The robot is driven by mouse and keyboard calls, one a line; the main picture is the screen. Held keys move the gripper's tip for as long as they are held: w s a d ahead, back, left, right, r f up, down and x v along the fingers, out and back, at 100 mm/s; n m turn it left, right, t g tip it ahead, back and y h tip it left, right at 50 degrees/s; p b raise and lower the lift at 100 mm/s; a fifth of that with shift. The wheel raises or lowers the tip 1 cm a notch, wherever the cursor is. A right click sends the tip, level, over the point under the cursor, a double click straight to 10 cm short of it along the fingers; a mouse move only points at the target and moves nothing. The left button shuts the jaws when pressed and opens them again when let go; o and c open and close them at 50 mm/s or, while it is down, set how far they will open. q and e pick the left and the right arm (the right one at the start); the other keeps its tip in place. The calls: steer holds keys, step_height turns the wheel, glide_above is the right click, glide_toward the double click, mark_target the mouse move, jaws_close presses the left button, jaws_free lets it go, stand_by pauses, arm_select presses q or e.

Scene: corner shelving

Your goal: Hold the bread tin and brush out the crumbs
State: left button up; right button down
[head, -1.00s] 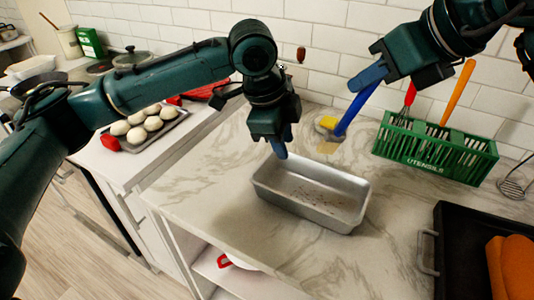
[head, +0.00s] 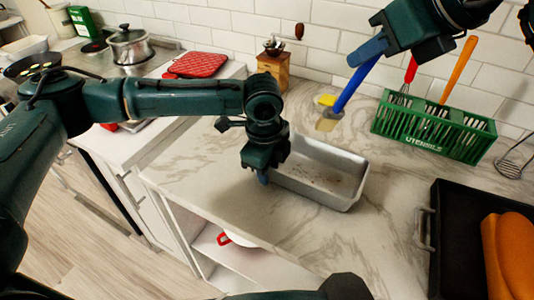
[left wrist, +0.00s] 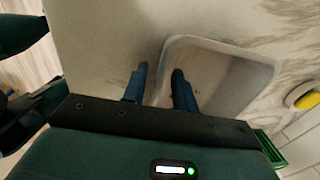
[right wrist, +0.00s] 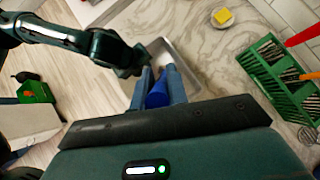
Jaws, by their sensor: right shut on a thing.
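The grey metal bread tin (head: 340,157) lies on the marble counter with brown crumbs (head: 325,180) on its floor. My left gripper (head: 264,174) is at the tin's left end. In the left wrist view its two blue fingers (left wrist: 160,88) are apart, one on each side of the tin's end wall (left wrist: 163,62). My right gripper (head: 372,50) is shut on the blue handle of the brush (head: 352,83). The brush's pale bristles (head: 327,125) hang above the counter behind the tin. The right wrist view shows the blue handle (right wrist: 157,95) between the fingers.
A green utensil basket (head: 425,135) stands behind on the right, with a whisk (head: 512,162) beside it. A black tray (head: 455,235) with orange mitts (head: 512,255) is at front right. A coffee grinder (head: 273,65) and yellow sponge (head: 326,100) are at the back. Counter in front is clear.

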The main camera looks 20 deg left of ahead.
arm_select(q)
steer(key=shift+f, duration=0.5)
jaws_close()
stand_by(0.4)
steer(key=shift+c, duration=0.8)
jaws_free()
jaws_close()
stand_by(0.6)
